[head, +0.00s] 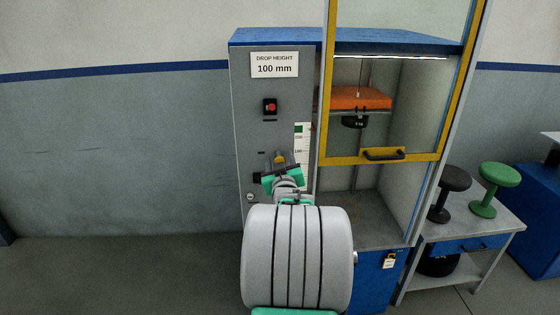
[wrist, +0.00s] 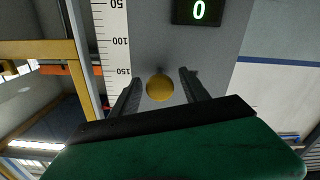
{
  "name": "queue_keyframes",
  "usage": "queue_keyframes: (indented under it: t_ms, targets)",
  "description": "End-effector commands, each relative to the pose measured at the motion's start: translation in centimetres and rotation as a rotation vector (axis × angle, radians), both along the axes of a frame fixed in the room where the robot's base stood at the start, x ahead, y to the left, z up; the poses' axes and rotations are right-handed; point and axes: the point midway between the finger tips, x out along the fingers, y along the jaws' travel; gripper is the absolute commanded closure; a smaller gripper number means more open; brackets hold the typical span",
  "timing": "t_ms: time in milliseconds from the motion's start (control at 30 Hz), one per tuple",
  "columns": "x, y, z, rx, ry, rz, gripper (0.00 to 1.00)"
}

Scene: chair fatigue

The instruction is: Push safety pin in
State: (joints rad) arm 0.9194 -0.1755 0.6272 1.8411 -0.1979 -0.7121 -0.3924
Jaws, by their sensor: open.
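The safety pin shows in the wrist view as a round yellow knob (wrist: 160,88) on the grey panel face. My gripper (wrist: 160,78) is open, with one dark finger on either side of the knob and a gap to each. I cannot tell how far the knob stands out, and its shaft is hidden behind it. In the head view my gripper (head: 281,163) is at the grey column (head: 272,128), beside the scale strip, and my arm hides part of the panel.
A red button (head: 270,106) sits above my gripper. A lit display (wrist: 199,11) reads 0. A side table (head: 480,218) with stools (head: 488,190) stands right.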

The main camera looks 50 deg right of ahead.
Motion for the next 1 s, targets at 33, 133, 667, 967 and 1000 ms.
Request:
queue_keyframes:
  t_ms: [33,133,667,967,1000]
  targets:
    - [-0.4,0.3,-0.1,0.0,0.0,-0.001,0.47]
    - [-1.6,1.5,-0.1,-0.002,-0.002,0.0,0.47]
    - [-5.4,5.3,0.0,0.0,0.0,0.0,0.47]
    - [-6.7,6.3,-0.5,0.232,-0.235,0.001,0.47]
    - [-7.0,6.6,-0.5,0.287,-0.285,0.001,0.47]
